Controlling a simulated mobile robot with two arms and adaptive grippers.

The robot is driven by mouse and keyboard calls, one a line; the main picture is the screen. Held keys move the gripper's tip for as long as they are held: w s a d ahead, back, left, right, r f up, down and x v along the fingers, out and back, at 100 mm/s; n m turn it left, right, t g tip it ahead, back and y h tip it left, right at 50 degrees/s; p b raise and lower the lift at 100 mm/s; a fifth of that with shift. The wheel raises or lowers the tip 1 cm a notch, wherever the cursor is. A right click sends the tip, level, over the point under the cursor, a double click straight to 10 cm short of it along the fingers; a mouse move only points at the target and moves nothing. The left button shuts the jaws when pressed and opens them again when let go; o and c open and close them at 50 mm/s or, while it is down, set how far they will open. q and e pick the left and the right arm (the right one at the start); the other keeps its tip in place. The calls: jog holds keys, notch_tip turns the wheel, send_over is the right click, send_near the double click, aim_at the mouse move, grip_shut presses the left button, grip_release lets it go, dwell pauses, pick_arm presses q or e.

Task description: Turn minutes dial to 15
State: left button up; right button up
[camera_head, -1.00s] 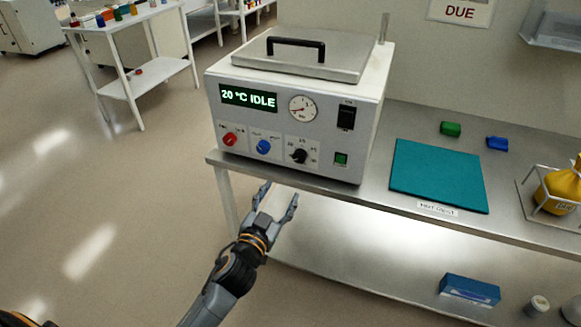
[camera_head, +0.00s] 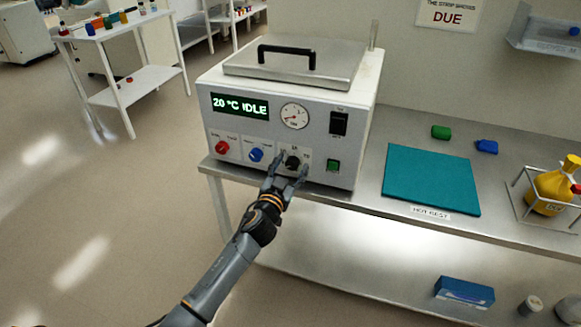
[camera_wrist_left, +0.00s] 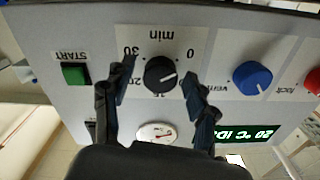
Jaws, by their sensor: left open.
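The minutes dial (camera_head: 292,162) is a black knob on the front panel of the white autoclave-like machine (camera_head: 225,130). In the left wrist view, upside down, the dial (camera_wrist_left: 160,73) shows a pale pointer line toward the right, on the side of the 0 mark; 30 is on the other side and 15 is partly readable below. My left gripper (camera_head: 290,168) is open at the panel, its fingers on either side of the dial. I cannot tell whether they touch it. My right gripper is not in view.
A blue knob (camera_head: 256,155) and a red knob (camera_head: 222,147) sit left of the dial, a green START button (camera_head: 333,165) right of it. The display (camera_head: 240,104) reads 20 °C IDLE. A teal mat (camera_head: 430,180) lies on the bench to the right.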

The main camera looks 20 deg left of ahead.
pick_arm(q)
jog(key=shift+c, duration=0.4)
jog(key=c, duration=1.1)
jog(key=shift+o, duration=0.2)
